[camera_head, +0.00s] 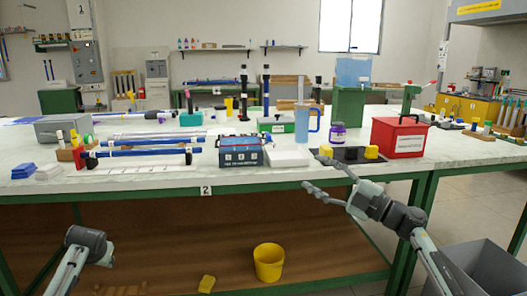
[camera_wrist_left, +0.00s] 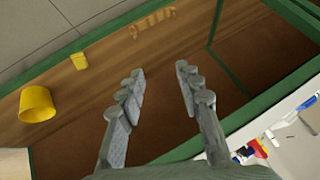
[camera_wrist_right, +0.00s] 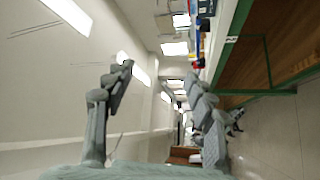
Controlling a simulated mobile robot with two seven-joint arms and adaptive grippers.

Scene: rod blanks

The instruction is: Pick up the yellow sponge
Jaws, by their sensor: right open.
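Two small yellow sponge-like blocks, one at left (camera_head: 328,152) and one at right (camera_head: 371,152), sit on a black mat (camera_head: 350,159) near the table's front edge. Another yellow block (camera_head: 207,284) lies on the brown lower shelf and also shows in the left wrist view (camera_wrist_left: 79,61). I cannot tell which is the sponge. My right gripper (camera_head: 316,173) is open and empty, in front of the table edge, just below the left block in the picture. My left gripper (camera_wrist_left: 160,72) is open and empty; its fingers are out of the head view.
A yellow bucket (camera_head: 269,262) stands on the lower shelf. Beside the mat are a red box (camera_head: 400,137), a purple-lidded jar (camera_head: 337,134) and a white block (camera_head: 287,158). A blue toolbox (camera_head: 240,152) is further left. A grey bin (camera_head: 485,268) stands at lower right.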

